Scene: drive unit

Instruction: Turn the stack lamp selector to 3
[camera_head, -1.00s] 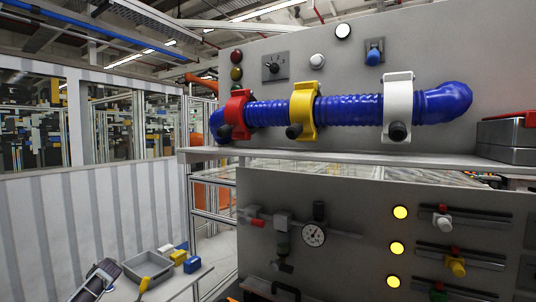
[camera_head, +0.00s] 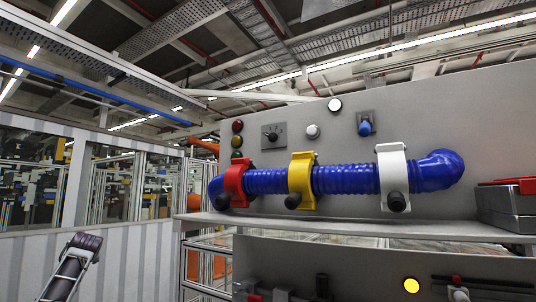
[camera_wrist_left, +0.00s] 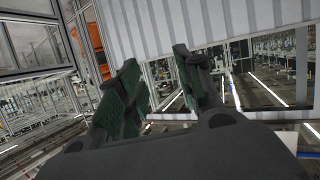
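The stack lamp selector (camera_head: 272,135) is a small black knob on a grey plate with marks on the upper panel. Its pointer is too small to read surely. The stack lamp (camera_head: 237,140), with red, yellow-brown and green lenses one above another, is just left of it; no lens looks brightly lit. In the wrist view my left gripper (camera_wrist_left: 158,65) has its two green-padded fingers apart with nothing between them. A dark and silver part of my left arm shows at the lower left of the head view, well away from the selector. My right gripper is not in view.
A blue corrugated hose (camera_head: 345,179) in red, yellow and white clamps runs below the selector, above a grey shelf (camera_head: 330,225). A white button (camera_head: 313,131), lit white lamp (camera_head: 335,104) and blue knob (camera_head: 365,127) are to its right. A grey case (camera_head: 505,210) stands at right.

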